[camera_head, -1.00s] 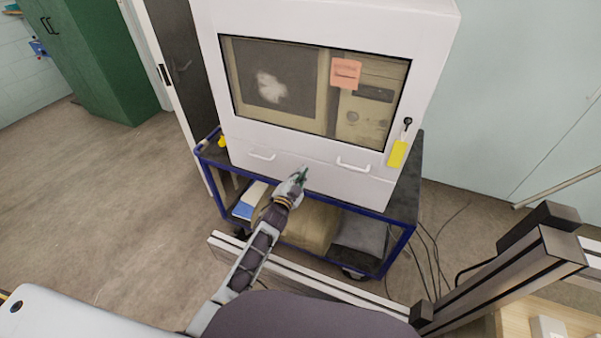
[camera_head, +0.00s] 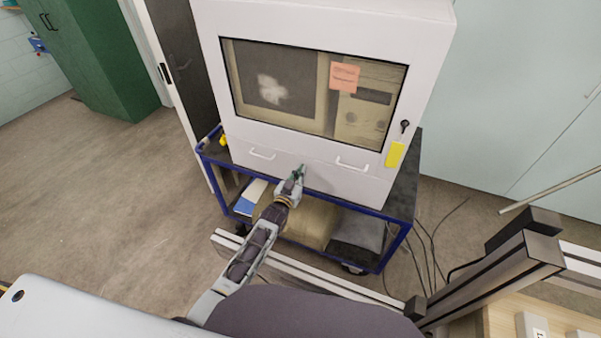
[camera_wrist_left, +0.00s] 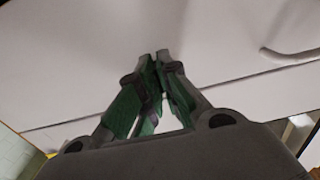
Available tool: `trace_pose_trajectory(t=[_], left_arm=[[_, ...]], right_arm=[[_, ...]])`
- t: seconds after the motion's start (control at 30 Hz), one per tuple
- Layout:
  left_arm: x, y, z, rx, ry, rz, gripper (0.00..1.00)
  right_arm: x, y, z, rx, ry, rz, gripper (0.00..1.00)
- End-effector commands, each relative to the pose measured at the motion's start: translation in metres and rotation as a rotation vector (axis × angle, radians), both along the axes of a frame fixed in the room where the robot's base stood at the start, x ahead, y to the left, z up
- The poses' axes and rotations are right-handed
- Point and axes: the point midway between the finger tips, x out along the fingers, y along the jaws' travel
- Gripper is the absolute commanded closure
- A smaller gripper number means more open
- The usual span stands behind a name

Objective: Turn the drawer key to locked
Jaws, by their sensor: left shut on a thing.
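The white cabinet (camera_head: 236,135) has a drawer front with a left handle (camera_head: 262,155) and a right handle (camera_head: 352,165). My left gripper (camera_head: 299,170) is at the drawer front between these handles. In the left wrist view its green-padded fingers (camera_wrist_left: 161,58) meet at the tips against the white panel. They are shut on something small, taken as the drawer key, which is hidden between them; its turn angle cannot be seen. Another black key (camera_head: 405,125) with a yellow tag (camera_head: 395,154) hangs at the window's lower right. My right gripper is not in view.
The cabinet stands on a blue-framed cart (camera_head: 383,212) with a sack (camera_head: 310,222) on the lower shelf. Cables lie on the floor at the right. A green cabinet (camera_head: 90,60) stands at the back left. The floor at the left is clear.

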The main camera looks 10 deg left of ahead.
Motion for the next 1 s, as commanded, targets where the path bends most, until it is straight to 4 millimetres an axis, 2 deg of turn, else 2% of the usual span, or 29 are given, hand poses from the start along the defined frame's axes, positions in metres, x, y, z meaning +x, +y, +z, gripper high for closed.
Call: trace_pose_trajectory(t=[0.2, 0.5, 0.53, 0.67, 0.9, 1.0], left_arm=[[0.000, 0.000, -0.001, -0.026, 0.007, 0.000, 1.00], [-0.001, 0.000, -0.002, -0.027, 0.008, 0.000, 1.00], [-0.001, 0.000, -0.002, -0.027, 0.008, 0.000, 0.91], [0.000, 0.000, -0.001, -0.026, 0.007, 0.000, 0.74], [0.000, 0.000, 0.000, -0.025, 0.006, 0.000, 0.73], [0.000, 0.000, 0.000, -0.026, 0.005, 0.000, 0.73]], right_arm=[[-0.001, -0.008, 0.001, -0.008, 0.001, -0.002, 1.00], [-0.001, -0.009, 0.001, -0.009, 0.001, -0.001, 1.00], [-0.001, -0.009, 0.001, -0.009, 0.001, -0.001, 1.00], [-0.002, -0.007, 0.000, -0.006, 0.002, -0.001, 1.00], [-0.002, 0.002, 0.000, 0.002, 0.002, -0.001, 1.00], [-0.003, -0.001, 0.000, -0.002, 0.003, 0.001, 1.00]])
